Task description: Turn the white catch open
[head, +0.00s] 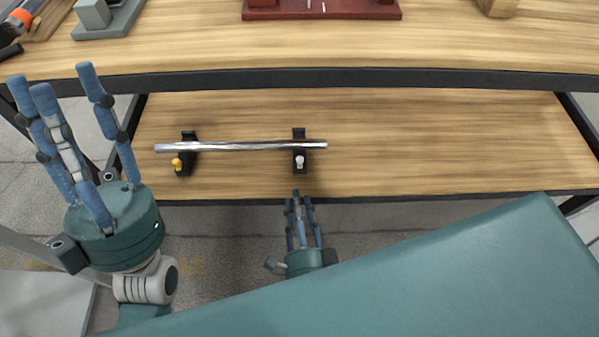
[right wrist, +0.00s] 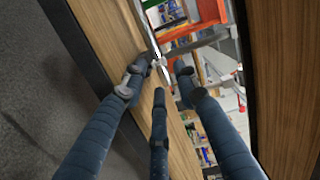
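The white catch (head: 299,162) sits on the front of the right black holder (head: 299,136) on the lower shelf. A shiny metal rod (head: 240,146) lies across this holder and the left black holder (head: 188,140). My right gripper (head: 300,198) is just in front of the shelf edge, below the white catch and apart from it. In the right wrist view its fingers (right wrist: 162,82) are spread with nothing between them; a small pale part near the fingertips is too small to identify. My left gripper (head: 62,80) is raised at the left, open and empty.
A yellow catch (head: 177,163) is on the left holder. The lower shelf (head: 450,145) is bare to the right. The upper shelf's dark front edge (head: 350,78) overhangs behind the rod. A dark red base (head: 320,10) stands on the upper shelf.

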